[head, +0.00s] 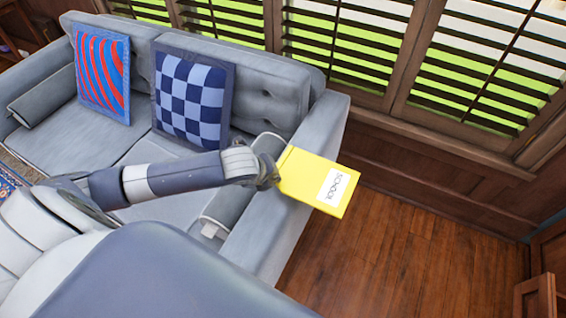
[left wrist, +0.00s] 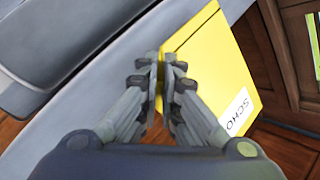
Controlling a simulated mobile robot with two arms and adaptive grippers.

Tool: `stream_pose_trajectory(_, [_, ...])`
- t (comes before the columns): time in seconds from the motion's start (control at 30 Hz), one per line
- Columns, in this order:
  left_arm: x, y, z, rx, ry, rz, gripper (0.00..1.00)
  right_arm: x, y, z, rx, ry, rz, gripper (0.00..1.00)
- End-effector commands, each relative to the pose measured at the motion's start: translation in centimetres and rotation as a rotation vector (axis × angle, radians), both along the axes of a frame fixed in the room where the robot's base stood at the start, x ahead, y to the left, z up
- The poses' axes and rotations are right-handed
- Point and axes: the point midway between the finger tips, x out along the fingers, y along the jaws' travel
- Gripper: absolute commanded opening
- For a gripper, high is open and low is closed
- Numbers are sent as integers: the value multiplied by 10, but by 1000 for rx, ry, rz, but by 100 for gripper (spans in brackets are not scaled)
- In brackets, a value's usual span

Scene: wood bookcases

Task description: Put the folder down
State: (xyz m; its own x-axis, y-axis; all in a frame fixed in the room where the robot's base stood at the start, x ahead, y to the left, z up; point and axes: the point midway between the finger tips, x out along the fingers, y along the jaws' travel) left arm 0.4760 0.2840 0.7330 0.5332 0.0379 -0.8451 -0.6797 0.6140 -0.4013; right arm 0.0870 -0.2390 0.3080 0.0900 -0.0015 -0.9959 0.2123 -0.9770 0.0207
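The yellow folder (head: 314,184) with a white label reading "SCHOOL" is at the end of my left arm, over the sofa's right armrest in the head view. My left gripper (head: 272,178) is at the folder's left edge. In the left wrist view the gripper's fingers (left wrist: 161,75) are closed together on the edge of the folder (left wrist: 210,65). I cannot tell whether the folder touches the armrest. My right gripper is not in view.
The grey sofa (head: 255,95) holds a red and blue striped cushion (head: 102,72) and a blue checkered cushion (head: 190,98). Bare wooden floor (head: 400,255) lies right of the sofa. Shuttered windows (head: 340,45) line the back wall. A wooden piece (head: 537,297) stands at lower right.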

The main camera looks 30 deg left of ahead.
Motion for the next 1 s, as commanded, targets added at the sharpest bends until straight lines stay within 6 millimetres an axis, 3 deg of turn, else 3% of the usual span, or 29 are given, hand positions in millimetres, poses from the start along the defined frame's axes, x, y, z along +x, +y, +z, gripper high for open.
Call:
stream_pose_trajectory(0.5, [97,75,-10,-2,-2,6,0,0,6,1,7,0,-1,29])
stream_pose_trajectory(0.87, [123,95,-13,-1,-1,5,0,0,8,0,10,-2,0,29])
stream_pose_trajectory(1.0, [120,93,-39,-3,3,3,0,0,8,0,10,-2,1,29])
